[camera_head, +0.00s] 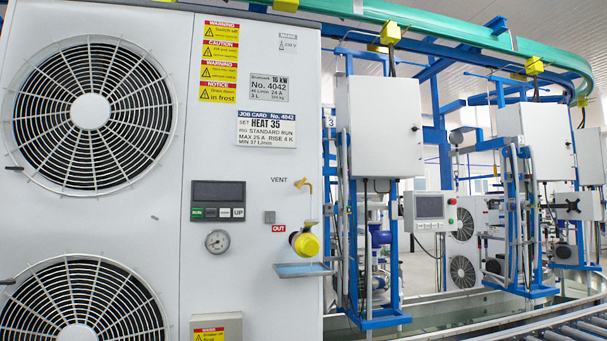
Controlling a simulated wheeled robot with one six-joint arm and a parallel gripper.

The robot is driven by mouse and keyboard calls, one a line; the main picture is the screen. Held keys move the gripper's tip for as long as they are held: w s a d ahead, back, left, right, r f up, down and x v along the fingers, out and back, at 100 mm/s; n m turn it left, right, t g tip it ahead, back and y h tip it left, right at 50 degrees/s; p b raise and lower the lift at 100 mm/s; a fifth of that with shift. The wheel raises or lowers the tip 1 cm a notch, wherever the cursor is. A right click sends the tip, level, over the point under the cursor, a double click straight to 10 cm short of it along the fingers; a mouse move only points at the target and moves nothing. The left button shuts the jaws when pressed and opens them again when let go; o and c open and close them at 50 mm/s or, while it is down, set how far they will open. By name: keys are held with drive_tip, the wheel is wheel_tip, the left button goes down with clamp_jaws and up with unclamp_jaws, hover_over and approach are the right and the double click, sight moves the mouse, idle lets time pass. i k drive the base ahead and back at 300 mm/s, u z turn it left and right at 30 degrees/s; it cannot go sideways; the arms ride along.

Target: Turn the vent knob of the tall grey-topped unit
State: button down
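A tall pale-grey unit (240,130) with two round fan grilles fills the left half of the view. Its top is cut off by the frame, so I cannot tell the colour of the top. The word VENT is printed on its front panel, and a small brass-yellow vent knob (303,185) sticks out just right of that word. Below it, a larger yellow fitting (305,243) sits beside a red OUT label (279,228), above a small bluish tray (302,270). My gripper is not in view.
A dark display with buttons (218,200) and a round gauge (217,241) sit left of the knob. A grey box (216,327) is low on the panel. Blue frames with white cabinets (384,125) and a control panel (430,208) stand at right. Rollers (560,332) run along the lower right.

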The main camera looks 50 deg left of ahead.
sight(301, 182)
drive_tip(key=u, duration=0.3)
drive_tip(key=i, duration=0.65)
drive_tip(key=u, duration=1.3)
drive_tip(key=i, duration=0.6)
drive_tip(key=u, duration=0.6)
